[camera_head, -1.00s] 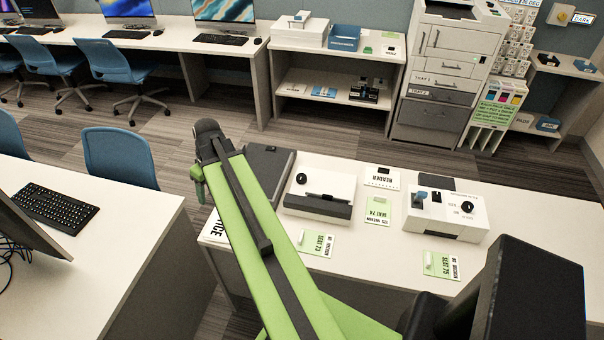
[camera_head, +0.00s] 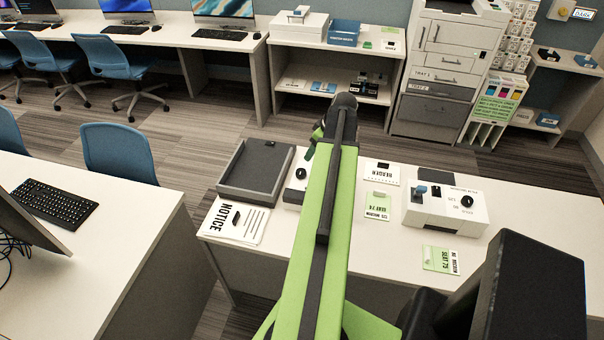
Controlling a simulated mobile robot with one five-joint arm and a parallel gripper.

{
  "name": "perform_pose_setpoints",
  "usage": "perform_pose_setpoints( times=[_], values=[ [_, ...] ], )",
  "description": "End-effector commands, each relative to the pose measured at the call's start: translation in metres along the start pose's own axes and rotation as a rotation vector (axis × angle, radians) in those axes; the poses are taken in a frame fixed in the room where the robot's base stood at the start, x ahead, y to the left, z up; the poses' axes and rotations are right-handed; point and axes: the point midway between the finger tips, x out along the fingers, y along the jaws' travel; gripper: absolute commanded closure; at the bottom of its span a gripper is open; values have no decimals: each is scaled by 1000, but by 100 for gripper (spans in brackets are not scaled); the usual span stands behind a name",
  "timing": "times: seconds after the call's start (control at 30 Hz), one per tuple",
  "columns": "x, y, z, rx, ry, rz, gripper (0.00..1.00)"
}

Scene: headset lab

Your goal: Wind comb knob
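Two white desktop machines stand on the near right table. The right machine (camera_head: 415,212) has a blue lever, a round black knob (camera_head: 466,201) and small print that I cannot read fully. The left machine (camera_head: 291,196) is mostly hidden behind my green arm; a black knob (camera_head: 300,174) shows at its left end. I cannot tell which knob is the comb knob. My arm reaches up the picture across the left machine, its far joint beyond the table's back edge. My gripper is not visible; the arm hides what lies beneath it.
A dark grey open tray (camera_head: 257,185) and a NOTICE sheet (camera_head: 237,221) lie left of my arm. A READER card (camera_head: 382,174) and green-and-white seat cards (camera_head: 376,205) lie around the machines. The table's right end (camera_head: 545,215) is clear.

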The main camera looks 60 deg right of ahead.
Motion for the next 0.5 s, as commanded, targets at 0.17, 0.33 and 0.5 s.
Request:
perform_pose_setpoints(
  times=[0.17, 0.33, 0.5],
  values=[
    [49, 0, 4, -2, -1, -1, 40],
    [88, 0, 4, -2, -1, -1, 40],
    [126, 0, 4, -2, -1, -1, 40]
  ],
)
